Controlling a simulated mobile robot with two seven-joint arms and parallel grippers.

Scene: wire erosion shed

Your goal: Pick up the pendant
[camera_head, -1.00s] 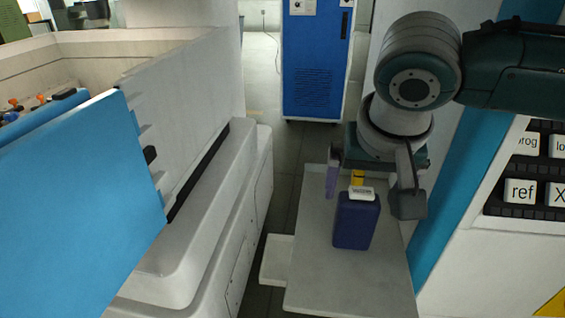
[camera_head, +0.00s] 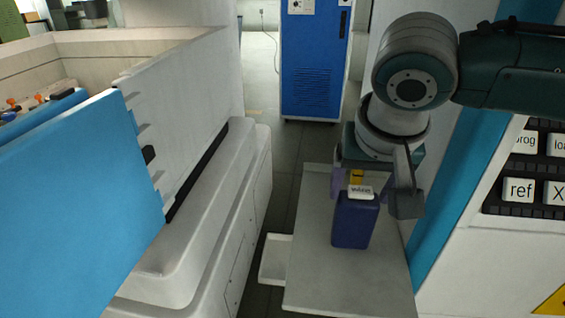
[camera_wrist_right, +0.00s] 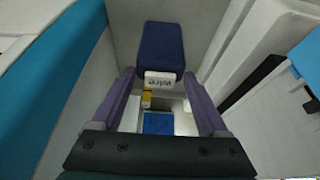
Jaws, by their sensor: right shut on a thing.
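I take the pendant (camera_head: 355,222) to be the dark blue block with a white label reading "wire" at its top and a yellow part behind the label. It stands on a pale shelf (camera_head: 310,275). My left gripper is not in view.
A white machine with a light blue panel (camera_head: 80,190) fills the left. A keypad panel (camera_head: 525,185) and a blue strip stand close on the right. A blue cabinet (camera_head: 315,70) stands at the back. A narrow floor gap runs left of the shelf.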

